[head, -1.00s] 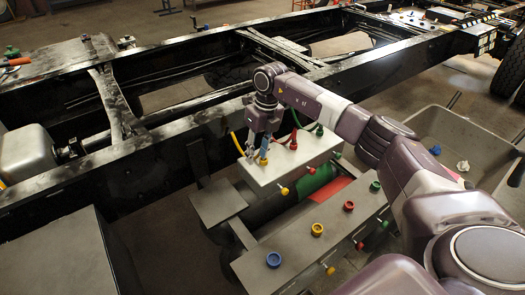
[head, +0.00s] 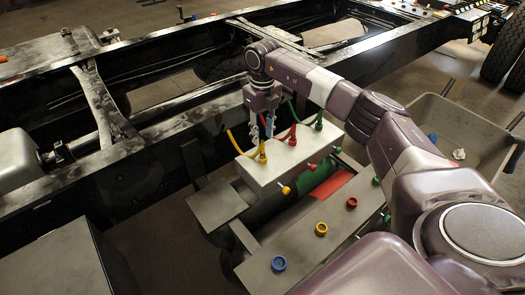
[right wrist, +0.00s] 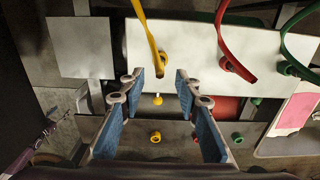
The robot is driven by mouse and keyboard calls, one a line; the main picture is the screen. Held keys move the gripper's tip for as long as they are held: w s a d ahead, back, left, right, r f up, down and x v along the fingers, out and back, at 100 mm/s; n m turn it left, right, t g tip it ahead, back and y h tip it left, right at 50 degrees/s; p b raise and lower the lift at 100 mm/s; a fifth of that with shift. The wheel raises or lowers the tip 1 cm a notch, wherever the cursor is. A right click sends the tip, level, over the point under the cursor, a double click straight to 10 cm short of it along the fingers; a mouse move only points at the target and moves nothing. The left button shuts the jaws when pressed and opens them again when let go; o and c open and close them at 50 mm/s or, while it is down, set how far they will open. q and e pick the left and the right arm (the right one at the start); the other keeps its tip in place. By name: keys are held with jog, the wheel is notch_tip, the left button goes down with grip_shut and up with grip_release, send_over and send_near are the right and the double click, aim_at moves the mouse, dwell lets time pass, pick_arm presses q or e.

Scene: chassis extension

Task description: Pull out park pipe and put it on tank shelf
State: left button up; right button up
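A yellow pipe (head: 232,142), a red pipe (head: 291,131) and a green pipe (head: 315,122) meet the light grey upper box (head: 270,171); I cannot tell which is the park pipe. The yellow pipe's end sits at a yellow fitting on the box top, also in the right wrist view (right wrist: 163,57). A lower grey shelf (head: 300,249), likely the tank shelf, carries coloured round fittings. My left gripper is not in view.
Black chassis rails (head: 130,165) run behind the box. The lower shelf holds blue (head: 279,263), yellow (head: 321,229) and red (head: 351,202) fittings. A grey tub (head: 462,120) stands to the right. Yellow and red knobs stick out from the box front.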

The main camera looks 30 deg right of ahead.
aim_at(263, 143)
jog(key=shift+f+b, duration=0.3)
jog(key=shift+f, duration=0.3)
notch_tip(263, 143, down, 3)
jog(key=shift+s+f+b, duration=0.1)
jog(key=shift+b, duration=1.15)
notch_tip(263, 143, down, 3)
jog(key=shift+f+b, duration=0.2)
jog(key=shift+b, duration=0.7)
jog(key=shift+f, duration=0.35)
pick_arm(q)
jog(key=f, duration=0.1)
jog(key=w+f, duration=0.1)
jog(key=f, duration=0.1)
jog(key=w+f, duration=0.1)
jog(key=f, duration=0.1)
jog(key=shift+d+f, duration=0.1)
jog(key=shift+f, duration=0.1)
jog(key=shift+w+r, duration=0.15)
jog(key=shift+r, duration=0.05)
pick_arm(e)
jog(key=shift+c, duration=0.4)
